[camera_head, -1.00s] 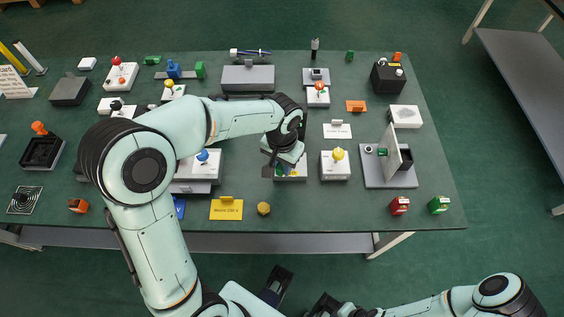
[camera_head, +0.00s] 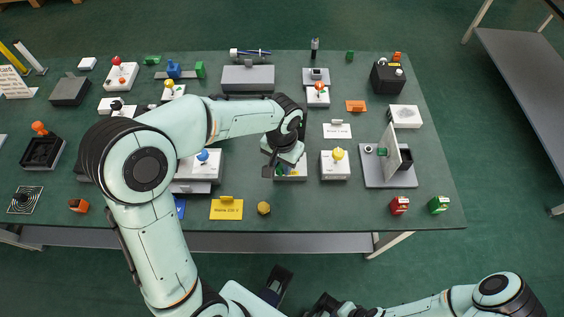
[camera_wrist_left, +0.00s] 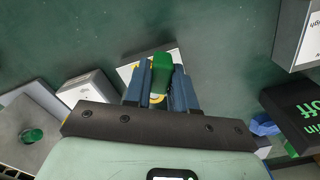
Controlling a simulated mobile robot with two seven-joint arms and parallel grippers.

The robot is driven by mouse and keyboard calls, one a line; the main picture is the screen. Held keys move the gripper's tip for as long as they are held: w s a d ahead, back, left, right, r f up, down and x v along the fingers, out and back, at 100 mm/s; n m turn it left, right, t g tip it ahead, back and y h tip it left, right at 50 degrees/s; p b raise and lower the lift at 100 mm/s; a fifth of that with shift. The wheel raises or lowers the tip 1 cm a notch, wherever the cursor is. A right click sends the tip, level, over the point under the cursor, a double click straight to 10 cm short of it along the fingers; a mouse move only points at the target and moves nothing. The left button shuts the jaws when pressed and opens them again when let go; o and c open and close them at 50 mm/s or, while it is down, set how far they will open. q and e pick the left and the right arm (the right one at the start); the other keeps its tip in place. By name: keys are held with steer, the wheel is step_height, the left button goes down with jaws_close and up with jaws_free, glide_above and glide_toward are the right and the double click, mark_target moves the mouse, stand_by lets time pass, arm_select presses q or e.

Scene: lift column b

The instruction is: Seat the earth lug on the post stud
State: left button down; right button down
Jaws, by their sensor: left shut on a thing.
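My left gripper (camera_wrist_left: 160,88) is shut on a green piece, which I take as the earth lug (camera_wrist_left: 161,70), held upright between the two blue fingers. A pale plate or block with a yellow mark (camera_wrist_left: 133,68) lies under the fingers in the left wrist view. In the head view my left gripper (camera_head: 284,168) is over a small white block (camera_head: 292,177) near the front middle of the table. The post stud cannot be made out; the lug and fingers cover that spot. Whether the lug touches the block I cannot tell.
A white box with a yellow knob (camera_head: 335,168) stands close on the right, then a grey base with an upright flap (camera_head: 390,178). A white box with a blue knob (camera_head: 196,172) is on the left.

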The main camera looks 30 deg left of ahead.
arm_select(q)
steer(key=shift+f+b, duration=1.2)
steer(key=shift+f, duration=0.5)
steer(key=c, duration=0.8)
jaws_free()
steer(key=shift+c, duration=0.2)
step_height(320, 180, up, 13)
steer(key=shift+f+p, duration=0.2)
steer(key=shift+p, duration=1)
steer(key=shift+r, duration=0.45)
